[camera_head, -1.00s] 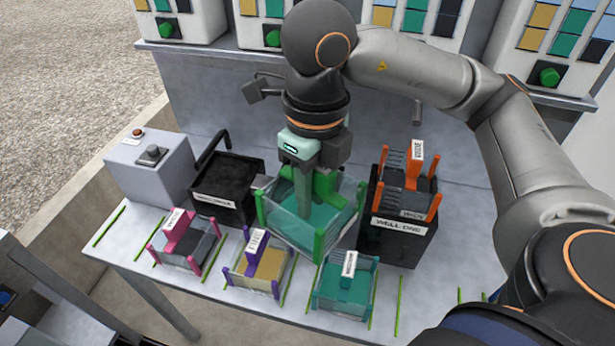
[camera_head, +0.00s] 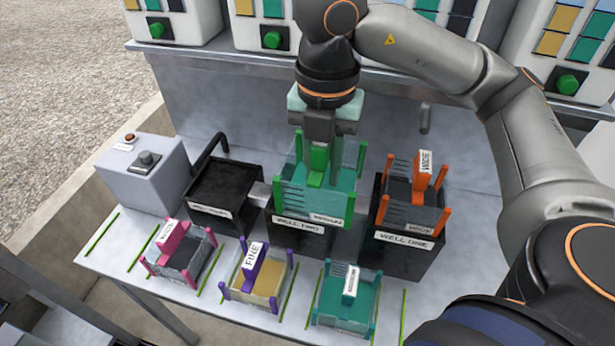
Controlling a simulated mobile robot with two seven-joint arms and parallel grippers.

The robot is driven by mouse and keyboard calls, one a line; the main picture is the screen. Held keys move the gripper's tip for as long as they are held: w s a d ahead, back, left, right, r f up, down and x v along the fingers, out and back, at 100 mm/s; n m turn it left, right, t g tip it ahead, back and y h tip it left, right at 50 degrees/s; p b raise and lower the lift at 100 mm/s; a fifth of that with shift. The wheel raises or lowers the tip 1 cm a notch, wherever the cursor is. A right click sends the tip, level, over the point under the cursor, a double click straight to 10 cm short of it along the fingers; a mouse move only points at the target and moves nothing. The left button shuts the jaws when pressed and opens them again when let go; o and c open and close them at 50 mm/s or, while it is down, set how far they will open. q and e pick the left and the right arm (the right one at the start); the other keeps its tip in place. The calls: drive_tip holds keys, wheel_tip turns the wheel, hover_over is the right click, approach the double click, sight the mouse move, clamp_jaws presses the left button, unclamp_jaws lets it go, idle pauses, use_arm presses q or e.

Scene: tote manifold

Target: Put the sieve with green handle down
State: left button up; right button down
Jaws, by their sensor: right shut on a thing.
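The sieve with green handle (camera_head: 302,197) is a clear, green-edged box with green corner posts. In the head view it is at or just above the top of the black well labelled WELL TWO (camera_head: 298,238). I cannot tell whether it rests in the well. My right gripper (camera_head: 318,172) points down from above and is shut on the sieve's green handle. The sieve looks roughly level and lined up with the well. My left gripper is not in view.
An orange-posted sieve (camera_head: 408,214) stands in WELL ONE (camera_head: 405,252) at right. An open black well (camera_head: 225,195) is at left. Pink (camera_head: 180,250), purple (camera_head: 258,275) and teal (camera_head: 345,300) sieves stand along the front. A grey control box (camera_head: 143,178) is far left.

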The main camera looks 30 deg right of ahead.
drive_tip(key=w, duration=0.1)
drive_tip(key=w+d+f, duration=0.1)
drive_tip(key=w+f, duration=0.1)
drive_tip(key=w, duration=0.1)
drive_tip(key=shift+d+f, duration=0.1)
drive_tip(key=shift+d, duration=0.2)
drive_tip(key=w+f, duration=0.1)
drive_tip(key=w+d+f, duration=0.1)
drive_tip(key=f, duration=0.1)
drive_tip(key=w+f+b, duration=0.1)
drive_tip(key=w+f, duration=0.1)
drive_tip(key=shift+d+f, duration=0.1)
drive_tip(key=shift+d, duration=0.15)
drive_tip(key=shift+w+f, duration=0.2)
drive_tip(key=shift+f, duration=1.45)
drive_tip(key=shift+f+b, duration=0.2)
drive_tip(key=shift+b, duration=0.15)
drive_tip(key=c, duration=0.7)
unclamp_jaws()
